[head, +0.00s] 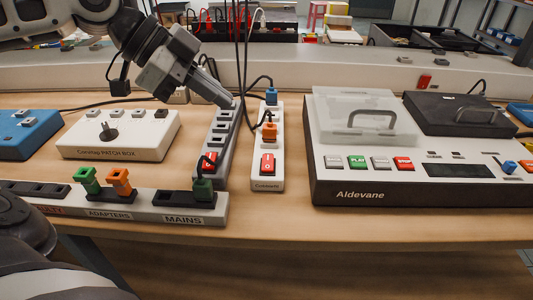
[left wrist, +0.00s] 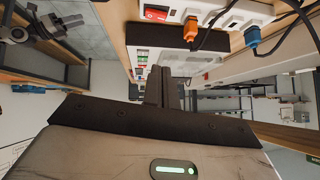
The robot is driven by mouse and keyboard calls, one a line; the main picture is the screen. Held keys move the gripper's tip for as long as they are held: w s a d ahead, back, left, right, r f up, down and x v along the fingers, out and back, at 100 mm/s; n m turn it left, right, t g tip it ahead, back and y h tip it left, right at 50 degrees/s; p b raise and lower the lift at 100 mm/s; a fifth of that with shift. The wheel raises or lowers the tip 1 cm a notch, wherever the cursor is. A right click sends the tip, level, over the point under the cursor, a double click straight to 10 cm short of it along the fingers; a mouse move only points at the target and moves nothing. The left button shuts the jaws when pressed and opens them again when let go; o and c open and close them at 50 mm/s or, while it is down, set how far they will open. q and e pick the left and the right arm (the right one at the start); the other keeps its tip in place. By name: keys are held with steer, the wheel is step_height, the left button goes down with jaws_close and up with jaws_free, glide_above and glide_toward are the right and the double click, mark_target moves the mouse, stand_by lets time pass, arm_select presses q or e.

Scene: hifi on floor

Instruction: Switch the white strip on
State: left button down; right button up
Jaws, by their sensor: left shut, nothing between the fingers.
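The white strip (head: 267,184) lies on the bench, running away from me. Its red switch (head: 268,163) is at the near end; whether it is on or off I cannot tell. An orange plug (head: 269,131) sits in it and a blue plug (head: 271,96) shows at its far end. My left gripper (head: 231,102) comes in from the upper left, shut and empty, over the far end of the grey strip (head: 226,150) left of the white one. Its shut fingers also show in the left wrist view (left wrist: 160,86).
The grey strip has its own red switch (head: 209,162). The mains bar (head: 140,207) crosses in front. The patch box (head: 140,146) stands left, the Aldevane unit (head: 400,187) right. Cables (head: 241,50) hang beside my gripper. Bare wood shows between white strip and unit.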

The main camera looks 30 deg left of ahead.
stand_by(0.3)
arm_select(q)
steer(key=p, duration=0.2)
glide_above(263, 155)
steer(key=s, duration=0.1)
steer(key=f, duration=0.6)
steer(key=shift+s+a, duration=0.1)
steer(key=shift+s, duration=0.1)
steer(key=shift+w+d+f, duration=0.3)
steer(key=shift+d, duration=0.05)
steer(key=f, duration=0.3)
steer(key=shift+w+a+f, duration=0.2)
steer(key=shift+w+f, duration=0.05)
steer(key=shift+f, duration=0.3)
steer(key=shift+w+f, duration=0.1)
steer(key=shift+f, duration=0.05)
arm_select(e)
steer(key=shift+r, duration=0.3)
